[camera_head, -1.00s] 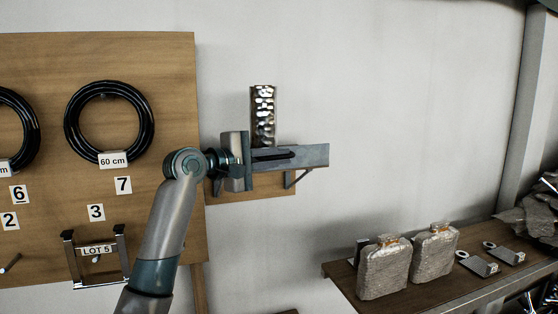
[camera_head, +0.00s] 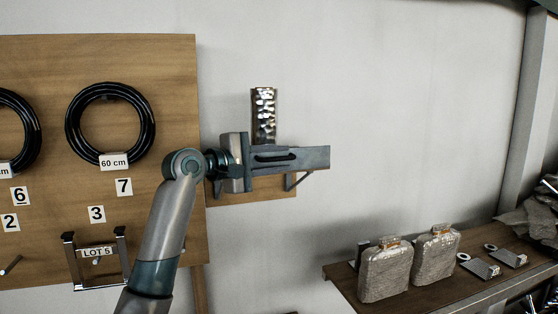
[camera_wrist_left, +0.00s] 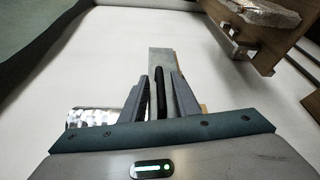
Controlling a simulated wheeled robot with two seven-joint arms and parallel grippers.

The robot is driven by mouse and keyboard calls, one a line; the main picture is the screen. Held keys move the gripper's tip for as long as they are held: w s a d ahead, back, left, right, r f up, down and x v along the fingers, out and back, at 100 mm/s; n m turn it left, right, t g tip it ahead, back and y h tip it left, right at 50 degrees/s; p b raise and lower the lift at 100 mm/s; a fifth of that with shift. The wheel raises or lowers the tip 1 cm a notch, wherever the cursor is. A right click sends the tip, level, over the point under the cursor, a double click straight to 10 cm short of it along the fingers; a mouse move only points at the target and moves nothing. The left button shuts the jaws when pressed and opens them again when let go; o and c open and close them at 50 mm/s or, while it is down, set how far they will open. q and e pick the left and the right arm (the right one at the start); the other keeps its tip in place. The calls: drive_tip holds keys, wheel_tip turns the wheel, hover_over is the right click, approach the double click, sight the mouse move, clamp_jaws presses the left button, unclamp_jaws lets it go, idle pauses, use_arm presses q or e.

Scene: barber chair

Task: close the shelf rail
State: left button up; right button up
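The shelf rail (camera_head: 316,157) is a grey metal plate across the front of a small wall shelf (camera_head: 262,190). It carries a black bar handle (camera_head: 275,157), which also shows in the left wrist view (camera_wrist_left: 160,90). My left gripper (camera_head: 277,160) is at the rail from the left. In the left wrist view its two fingers (camera_wrist_left: 160,95) stand apart, one on each side of the handle; I cannot tell whether they touch it. The gripper body hides the rail's left end. My right gripper is not in view.
A hammered metal vessel (camera_head: 264,115) stands upright behind the rail. A wooden board (camera_head: 165,65) with black hoses (camera_head: 152,127) and number tags is at the left. The wall between is bare.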

use_arm(q)
drive_tip(key=b+v, duration=0.8)
drive_tip(key=v, duration=0.9)
drive_tip(key=shift+a, duration=0.1)
